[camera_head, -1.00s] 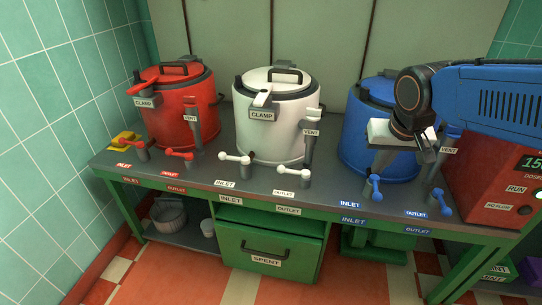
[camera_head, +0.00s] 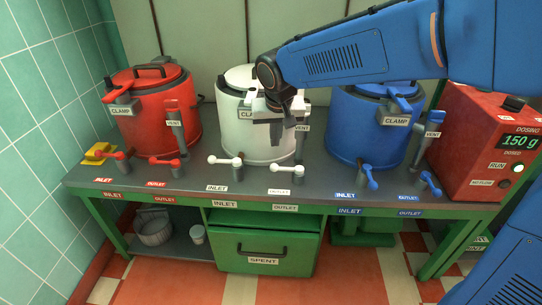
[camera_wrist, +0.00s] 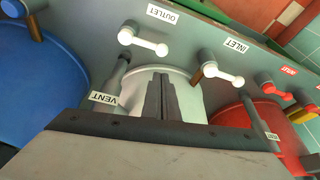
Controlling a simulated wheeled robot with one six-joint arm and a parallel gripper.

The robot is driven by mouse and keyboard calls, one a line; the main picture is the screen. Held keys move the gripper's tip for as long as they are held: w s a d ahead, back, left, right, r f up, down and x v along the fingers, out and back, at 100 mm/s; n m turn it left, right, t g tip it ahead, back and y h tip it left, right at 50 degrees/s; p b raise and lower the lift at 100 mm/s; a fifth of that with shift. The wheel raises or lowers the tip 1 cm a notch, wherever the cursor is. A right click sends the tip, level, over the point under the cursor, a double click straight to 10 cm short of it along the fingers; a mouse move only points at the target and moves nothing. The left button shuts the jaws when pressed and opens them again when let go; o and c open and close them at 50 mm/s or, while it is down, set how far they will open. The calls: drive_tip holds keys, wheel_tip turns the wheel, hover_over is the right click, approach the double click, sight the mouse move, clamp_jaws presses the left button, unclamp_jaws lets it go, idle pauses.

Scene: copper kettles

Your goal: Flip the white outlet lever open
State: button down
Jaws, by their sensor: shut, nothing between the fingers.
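The white outlet lever (camera_head: 287,169) stands on the bench edge behind the white OUTLET label (camera_head: 279,192). Its arm lies sideways, roughly along the bench edge. It also shows in the wrist view (camera_wrist: 143,42), above and left of the fingertips. My gripper (camera_head: 277,142) is shut and empty, pointing down in front of the white kettle (camera_head: 238,127), hiding part of its body and clamp. In the wrist view the closed fingertips (camera_wrist: 161,78) overlap the kettle and are apart from the lever.
The white inlet lever (camera_head: 225,161) stands left of the outlet lever. The white vent (camera_head: 302,128) is close right of my gripper. The red kettle (camera_head: 155,125) and blue kettle (camera_head: 365,135) flank the white one. A red dosing box (camera_head: 480,150) stands at the right.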

sight(287, 168)
drive_tip(key=x, duration=1)
